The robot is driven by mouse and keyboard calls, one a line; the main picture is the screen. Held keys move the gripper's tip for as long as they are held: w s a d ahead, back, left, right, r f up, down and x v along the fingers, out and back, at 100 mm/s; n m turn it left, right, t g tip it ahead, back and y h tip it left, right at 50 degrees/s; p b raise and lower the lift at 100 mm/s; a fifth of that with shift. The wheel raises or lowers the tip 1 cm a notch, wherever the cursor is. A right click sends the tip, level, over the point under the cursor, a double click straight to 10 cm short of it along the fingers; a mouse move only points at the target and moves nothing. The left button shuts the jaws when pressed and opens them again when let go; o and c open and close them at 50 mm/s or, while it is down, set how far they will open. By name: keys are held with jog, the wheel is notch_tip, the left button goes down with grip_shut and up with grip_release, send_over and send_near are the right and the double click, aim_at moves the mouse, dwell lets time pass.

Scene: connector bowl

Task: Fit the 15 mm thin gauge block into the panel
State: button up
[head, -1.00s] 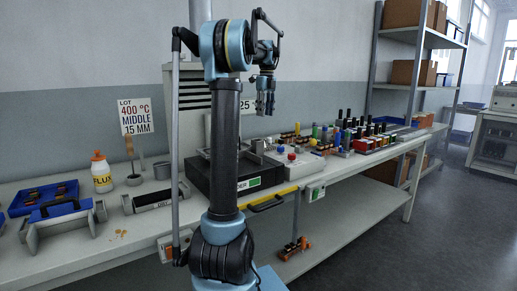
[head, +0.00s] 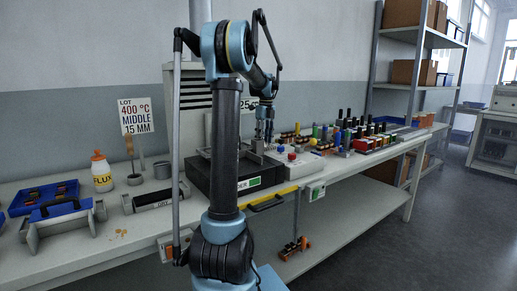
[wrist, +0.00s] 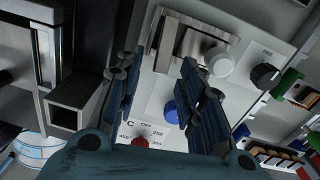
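My gripper (head: 264,138) hangs over the bench, above the pale control box. In the wrist view my gripper (wrist: 158,68) has its two dark blue fingers apart, with nothing seen held between them. The pale control panel (wrist: 150,92) lies beneath, with a blue knob (wrist: 170,110), a red knob (wrist: 140,142), a white knob (wrist: 220,62) and a black knob (wrist: 265,75). Metal block-like parts (wrist: 190,42) sit at its upper side. I cannot tell which piece is the 15 mm thin gauge block.
A black-fronted unit (head: 205,178) stands left of the control box. A sign (head: 136,116) reads LOT 400 °C, MIDDLE, 15 MM. Several dark-topped, coloured pieces (head: 375,135) stand to the right. A flux bottle (head: 101,172) and blue tray (head: 43,197) are at the left.

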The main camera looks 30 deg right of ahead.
jog(key=shift+f, duration=1.3)
jog(key=shift+c, duration=0.6)
grip_shut()
